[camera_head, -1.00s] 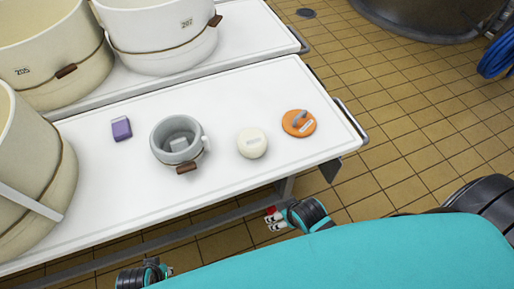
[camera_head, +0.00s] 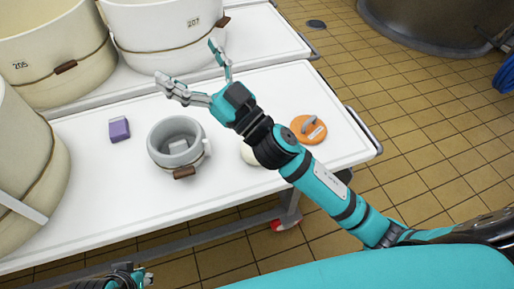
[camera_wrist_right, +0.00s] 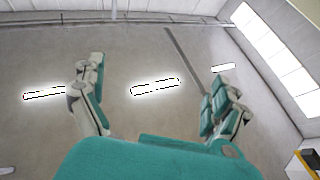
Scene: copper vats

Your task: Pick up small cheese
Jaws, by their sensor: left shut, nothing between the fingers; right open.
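A pale round cheese (camera_head: 248,157) lies on the front white table, mostly hidden behind my right arm in the head view. My right gripper (camera_head: 186,60) is open and empty, raised over the table with its fingers spread toward the back vats. In the right wrist view the open right gripper (camera_wrist_right: 158,85) has only ceiling and lamps beyond its fingers. My left gripper (camera_head: 140,277) is low at the bottom edge, in front of the table, shut and only partly in view.
A grey pot (camera_head: 176,146) with a small pale block inside, a purple block (camera_head: 119,129) and an orange disc with a grey handle (camera_head: 309,129) stand on the white table (camera_head: 90,212). Large cream vats (camera_head: 50,50) stand at the left and back.

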